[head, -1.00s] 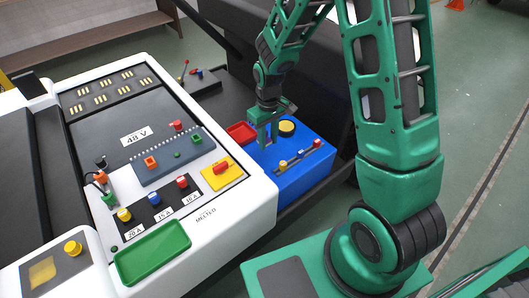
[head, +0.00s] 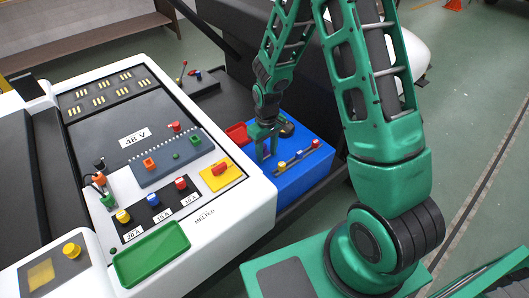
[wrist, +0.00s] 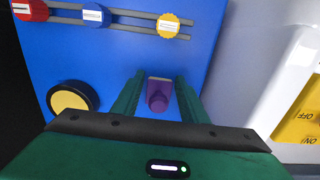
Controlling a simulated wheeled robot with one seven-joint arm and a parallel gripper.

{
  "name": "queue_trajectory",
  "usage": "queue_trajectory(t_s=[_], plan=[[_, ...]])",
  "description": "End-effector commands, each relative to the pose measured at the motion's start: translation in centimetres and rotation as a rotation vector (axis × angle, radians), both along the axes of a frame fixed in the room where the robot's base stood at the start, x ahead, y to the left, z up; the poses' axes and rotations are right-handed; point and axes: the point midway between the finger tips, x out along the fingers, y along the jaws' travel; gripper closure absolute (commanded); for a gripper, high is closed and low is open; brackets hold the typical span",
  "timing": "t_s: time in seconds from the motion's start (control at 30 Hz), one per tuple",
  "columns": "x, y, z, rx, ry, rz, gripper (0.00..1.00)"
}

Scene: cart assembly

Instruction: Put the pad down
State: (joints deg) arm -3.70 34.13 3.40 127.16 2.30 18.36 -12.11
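My gripper (head: 266,151) points down over the blue box (head: 303,183), near its left edge. In the wrist view, my gripper (wrist: 158,85) has its two green fingers close on either side of a small purple piece with a grey end, which I take to be the pad (wrist: 158,98). In the head view the pad is too small and covered to make out.
The blue box bears a round yellow button (wrist: 70,100), a red tray (head: 238,134) and a slotted rail with red, blue and yellow (wrist: 168,26) knobs. The white console (head: 240,205) stands close at left, with a yellow switch plate (head: 221,175) and a green tray (head: 152,254).

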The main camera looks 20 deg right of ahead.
Motion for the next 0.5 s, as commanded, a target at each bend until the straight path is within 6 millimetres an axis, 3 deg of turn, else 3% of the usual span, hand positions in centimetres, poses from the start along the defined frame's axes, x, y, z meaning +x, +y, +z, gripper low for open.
queue_trajectory(t_s=[0.33, 0.5], plan=[[0.0, 0.1, 0.1, 0.001, 0.000, 0.002, 0.51], [0.1, 0.2, 1.4, 0.001, -0.003, 0.002, 0.51]])
